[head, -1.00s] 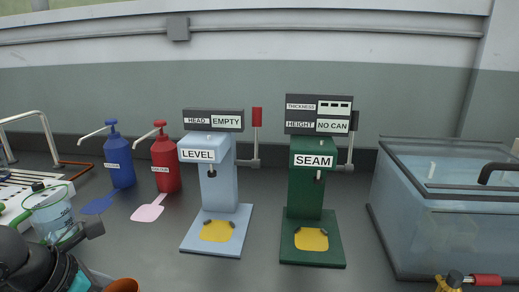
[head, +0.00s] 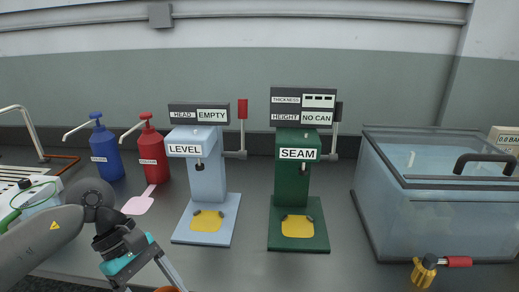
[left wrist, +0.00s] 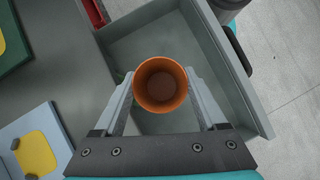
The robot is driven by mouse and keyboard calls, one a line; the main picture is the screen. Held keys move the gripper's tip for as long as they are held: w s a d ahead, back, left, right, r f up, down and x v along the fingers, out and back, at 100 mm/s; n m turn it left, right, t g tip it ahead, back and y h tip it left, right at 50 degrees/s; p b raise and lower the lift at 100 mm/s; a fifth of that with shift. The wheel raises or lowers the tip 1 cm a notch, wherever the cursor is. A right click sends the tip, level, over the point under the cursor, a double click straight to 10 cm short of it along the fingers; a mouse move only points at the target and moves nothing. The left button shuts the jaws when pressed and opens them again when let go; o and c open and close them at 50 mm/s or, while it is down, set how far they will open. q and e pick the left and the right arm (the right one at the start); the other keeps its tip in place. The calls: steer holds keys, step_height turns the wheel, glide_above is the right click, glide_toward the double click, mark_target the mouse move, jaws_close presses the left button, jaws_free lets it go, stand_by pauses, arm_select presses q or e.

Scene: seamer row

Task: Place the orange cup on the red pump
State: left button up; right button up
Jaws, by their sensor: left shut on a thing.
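The orange cup (left wrist: 161,84) is upright between the two fingers of my left gripper (left wrist: 160,94) in the left wrist view; I look down into its open, seemingly empty mouth. In the head view only a sliver of the cup (head: 168,289) shows at the bottom edge, beside my left gripper (head: 165,276). The red pump (head: 153,163) is a bottle with a spout pointing left, at the back left of the bench. A pink spoon-shaped pad (head: 138,205) lies in front of it. The cup is well in front of the pump, apart from it. My right gripper is not in view.
A blue pump (head: 106,155) stands left of the red one. The light-blue LEVEL stand (head: 209,182) and green SEAM stand (head: 292,182) are to the right, then a clear tank (head: 430,215). An open grey drawer (left wrist: 205,45) lies below the cup.

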arm_select(q)
steer(key=r+m+g, duration=0.1)
steer(key=m, duration=0.1)
steer(key=d+m+y, duration=0.1)
steer(key=shift+r+m+g, duration=0.4)
step_height(320, 180, up, 4)
steer(key=m+y+p, duration=0.1)
steer(key=m, duration=0.2)
steer(key=m+g+y, duration=0.1)
steer(key=m+y, duration=0.1)
steer(key=m, duration=0.1)
steer(key=shift+s+f+g+p, duration=0.1)
steer(key=shift+f+g+p, duration=0.05)
steer(key=shift+g+p, duration=0.2)
steer(key=shift+a+r+m+y, duration=0.15)
steer(key=shift+r+m+y, duration=0.3)
steer(key=shift+m, duration=0.25)
steer(key=shift+a+r+m+y, duration=0.15)
steer(key=shift+r+m+y, duration=0.3)
steer(key=shift+m, duration=0.25)
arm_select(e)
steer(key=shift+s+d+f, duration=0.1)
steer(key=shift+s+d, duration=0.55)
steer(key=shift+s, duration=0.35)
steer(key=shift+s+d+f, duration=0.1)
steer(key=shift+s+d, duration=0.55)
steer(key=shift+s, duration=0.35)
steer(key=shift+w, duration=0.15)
